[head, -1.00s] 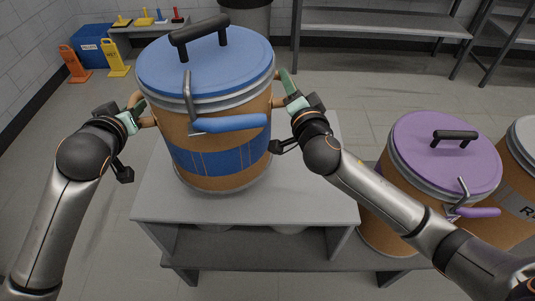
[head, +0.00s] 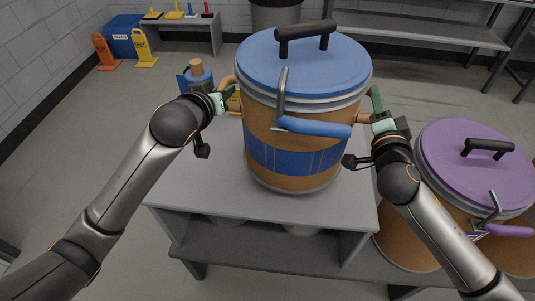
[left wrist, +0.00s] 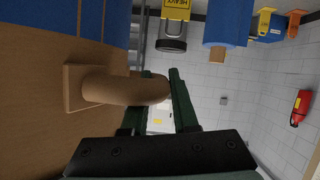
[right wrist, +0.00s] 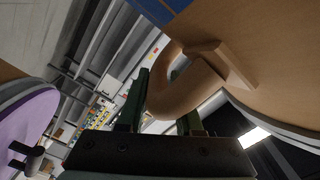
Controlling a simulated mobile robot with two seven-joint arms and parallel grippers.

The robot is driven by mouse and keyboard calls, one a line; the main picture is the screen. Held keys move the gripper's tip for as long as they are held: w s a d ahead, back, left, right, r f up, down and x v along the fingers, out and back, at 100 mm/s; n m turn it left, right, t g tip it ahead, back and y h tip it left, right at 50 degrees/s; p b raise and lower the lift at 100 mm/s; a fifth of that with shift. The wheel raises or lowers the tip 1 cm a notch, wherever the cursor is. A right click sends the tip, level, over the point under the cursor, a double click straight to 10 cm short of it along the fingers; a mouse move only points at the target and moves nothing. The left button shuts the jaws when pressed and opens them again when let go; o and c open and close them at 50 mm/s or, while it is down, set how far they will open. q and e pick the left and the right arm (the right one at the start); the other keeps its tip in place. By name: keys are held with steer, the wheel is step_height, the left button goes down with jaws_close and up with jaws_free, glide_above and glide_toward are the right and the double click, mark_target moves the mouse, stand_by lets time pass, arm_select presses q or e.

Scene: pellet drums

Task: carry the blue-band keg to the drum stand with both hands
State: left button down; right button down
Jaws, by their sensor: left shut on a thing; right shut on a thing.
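The blue-band keg (head: 265,122) is tan with a blue lid, a black top handle and a blue clamp lever. It is upright over the right part of a grey table (head: 195,190); I cannot tell whether its base touches the top. My left gripper (head: 222,102) is shut on its left side handle, which shows between the fingers in the left wrist view (left wrist: 120,88). My right gripper (head: 379,118) is shut on the right side handle, seen in the right wrist view (right wrist: 185,90). I cannot tell which surface is the drum stand.
A purple-lidded drum (head: 475,165) stands close at the right, near my right arm. A blue object with a tan top (head: 196,75) is behind my left gripper. Shelving (head: 420,30) and a dark bin (head: 275,12) are at the back. The table's left front is bare.

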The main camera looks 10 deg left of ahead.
arm_select(q)
steer(key=shift+d+f, duration=0.1)
steer(key=shift+d, duration=0.05)
arm_select(e)
steer(key=shift+a+f, duration=0.15)
steer(key=shift+f, duration=0.05)
stand_by(0.3)
